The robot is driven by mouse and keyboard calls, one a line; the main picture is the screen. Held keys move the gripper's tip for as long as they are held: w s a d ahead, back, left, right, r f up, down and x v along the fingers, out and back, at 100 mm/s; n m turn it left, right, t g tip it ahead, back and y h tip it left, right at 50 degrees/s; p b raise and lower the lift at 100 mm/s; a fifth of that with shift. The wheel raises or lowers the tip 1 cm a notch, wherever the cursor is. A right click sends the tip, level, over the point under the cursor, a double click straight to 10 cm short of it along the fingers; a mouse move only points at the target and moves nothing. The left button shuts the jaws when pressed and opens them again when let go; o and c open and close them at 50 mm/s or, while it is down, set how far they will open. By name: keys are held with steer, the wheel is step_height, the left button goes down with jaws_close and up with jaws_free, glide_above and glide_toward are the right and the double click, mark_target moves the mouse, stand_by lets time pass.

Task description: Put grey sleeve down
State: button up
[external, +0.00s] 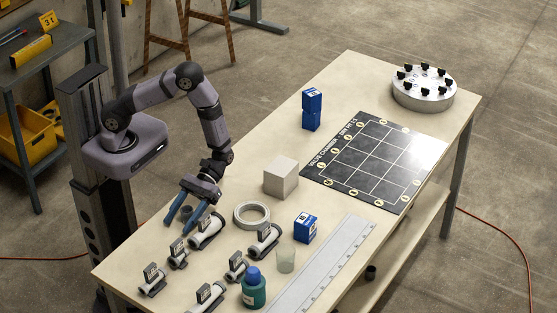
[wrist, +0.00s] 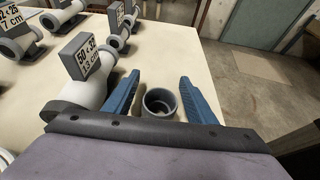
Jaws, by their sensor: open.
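The grey sleeve (wrist: 147,107) is a short, open ring. In the wrist view it sits between my two blue fingers with its open end toward the camera and gaps at both sides. It looks upright on the pale tabletop near the edge. My gripper (wrist: 158,76) is open around it, not pressing on it. In the external view my gripper (external: 181,223) is low over the near left part of the table, and the sleeve is small and partly hidden there.
A labelled pipe fitting (wrist: 85,85) stands close beside my left finger in the wrist view. Several more fittings, a white ring (external: 239,221), a grey block (external: 281,178), a blue box (external: 305,227) and a green bottle (external: 254,292) are on the table. The table edge is close.

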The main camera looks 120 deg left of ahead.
steer(key=shift+a+r, duration=0.25)
steer(key=shift+a, duration=0.3)
steer(key=b+v, duration=0.2)
steer(key=v, duration=0.9)
steer(key=shift+b, duration=0.3)
steer(key=shift+s+d+r+m, duration=0.15)
steer(key=shift+s+d+m, duration=0.15)
steer(key=shift+d, duration=0.1)
steer(key=s+d+m+g+y+p, duration=0.1)
steer(key=s+m+y, duration=0.1)
steer(key=s+d+r+m+g+y+p, duration=0.1)
steer(key=s+d+m+g+y, duration=0.1)
steer(key=m, duration=0.1)
steer(key=shift+s+r+y, duration=0.15)
steer(key=shift+s+y, duration=0.05)
steer(key=shift+y, duration=0.2)
steer(key=s+r+m+t+y+p, duration=0.1)
steer(key=m+y, duration=0.2)
steer(key=m, duration=0.1)
steer(key=s+r+m+t+y+p, duration=0.1)
steer(key=m+y, duration=0.1)
steer(key=m, duration=0.2)
steer(key=s+r+m+t+y+p, duration=0.1)
steer(key=s+r+m+y, duration=0.1)
steer(key=m+y, duration=0.1)
steer(key=shift+m+y, duration=0.3)
steer(key=shift+m, duration=0.4)
